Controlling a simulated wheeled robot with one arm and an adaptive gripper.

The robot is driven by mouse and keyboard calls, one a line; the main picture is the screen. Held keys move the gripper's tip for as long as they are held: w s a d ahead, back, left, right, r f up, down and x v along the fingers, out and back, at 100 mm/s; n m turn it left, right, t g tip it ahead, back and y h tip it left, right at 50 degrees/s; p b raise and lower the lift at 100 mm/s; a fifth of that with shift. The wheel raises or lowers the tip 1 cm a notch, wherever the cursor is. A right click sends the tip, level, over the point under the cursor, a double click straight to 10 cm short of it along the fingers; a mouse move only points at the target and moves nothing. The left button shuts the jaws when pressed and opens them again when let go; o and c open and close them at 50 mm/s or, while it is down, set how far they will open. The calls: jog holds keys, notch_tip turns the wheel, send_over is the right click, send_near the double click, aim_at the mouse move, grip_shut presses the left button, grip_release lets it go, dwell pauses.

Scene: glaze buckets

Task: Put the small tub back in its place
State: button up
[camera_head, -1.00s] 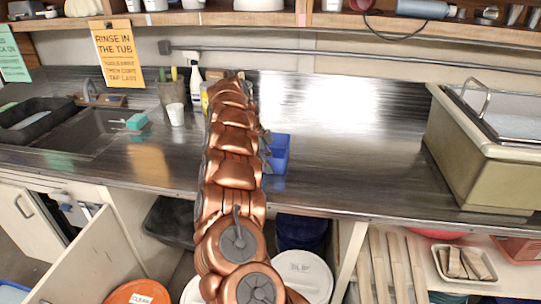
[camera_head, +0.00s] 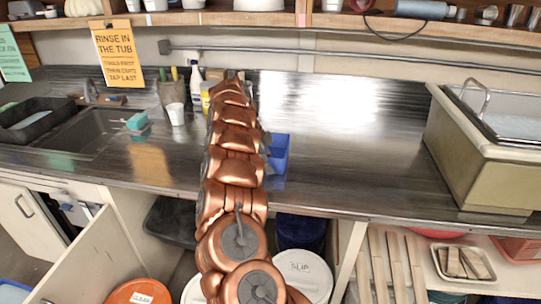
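A small blue tub (camera_head: 278,153) stands on the metal counter, just right of my copper-coloured arm. Its left part is hidden behind the arm. My arm rises from the bottom middle and reaches over the counter. My gripper is hidden behind the arm links; only a little dark grey shows between the arm and the tub. I cannot tell whether the gripper touches the tub, or whether it is open or shut.
The metal counter (camera_head: 345,140) is clear to the right, up to a large beige basin (camera_head: 470,165). A shelf (camera_head: 230,19) runs above. Lidded buckets (camera_head: 303,272) stand below.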

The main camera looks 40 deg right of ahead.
grip_shut()
jog(key=shift+r, duration=0.1)
dwell(0.5)
